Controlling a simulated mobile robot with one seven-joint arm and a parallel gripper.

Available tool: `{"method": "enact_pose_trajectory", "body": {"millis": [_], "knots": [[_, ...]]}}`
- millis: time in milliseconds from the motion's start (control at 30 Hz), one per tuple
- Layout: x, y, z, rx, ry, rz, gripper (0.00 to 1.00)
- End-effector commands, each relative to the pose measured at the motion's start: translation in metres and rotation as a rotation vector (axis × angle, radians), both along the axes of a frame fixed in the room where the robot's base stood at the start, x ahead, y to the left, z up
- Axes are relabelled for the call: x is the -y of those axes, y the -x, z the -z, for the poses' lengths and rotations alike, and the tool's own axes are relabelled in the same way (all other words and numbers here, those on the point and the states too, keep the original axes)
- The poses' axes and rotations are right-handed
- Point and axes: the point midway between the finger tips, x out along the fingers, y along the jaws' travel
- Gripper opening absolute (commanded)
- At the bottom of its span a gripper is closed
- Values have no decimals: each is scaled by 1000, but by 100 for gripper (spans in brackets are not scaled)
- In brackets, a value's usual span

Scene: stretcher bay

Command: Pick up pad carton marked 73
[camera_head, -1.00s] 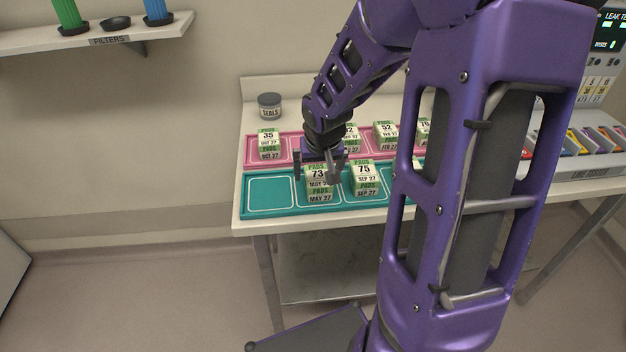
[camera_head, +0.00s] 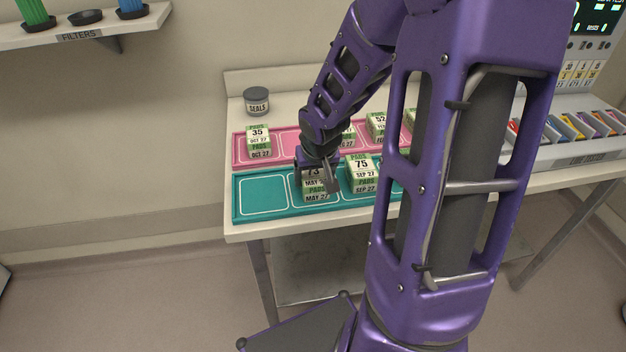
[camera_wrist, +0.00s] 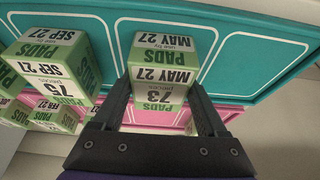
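The pad carton marked 73 (camera_head: 316,190) stands in a compartment of the teal tray (camera_head: 262,194). It is white and green and reads MAY 27. In the wrist view the carton (camera_wrist: 160,62) lies ahead, with its marked top between the two finger tips. My gripper (camera_head: 318,176) is over the carton in the head view. In the wrist view my gripper (camera_wrist: 160,108) is open, with one finger on each side of the carton. A thin gap or contact at the fingers is hard to tell. My wrist partly hides the carton's top in the head view.
The carton marked 75 (camera_head: 362,173) stands close to the right in the teal tray. Cartons 35 (camera_head: 260,141) and 52 (camera_head: 377,126) stand in the pink tray (camera_head: 288,142) behind. A SEALS jar (camera_head: 257,102) is at the back left. The leftmost teal compartment is empty.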

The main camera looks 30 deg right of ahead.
Motion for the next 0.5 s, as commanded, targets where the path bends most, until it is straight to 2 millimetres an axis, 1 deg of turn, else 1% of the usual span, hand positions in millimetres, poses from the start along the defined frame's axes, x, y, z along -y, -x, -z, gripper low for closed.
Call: {"method": "enact_pose_trajectory", "body": {"millis": [33,333,367,500], "knots": [[0,0,0,0,0,0,64],[0,0,0,0,0,0,10],[0,0,0,1,0,0,6],[0,0,0,1,0,0,6]]}}
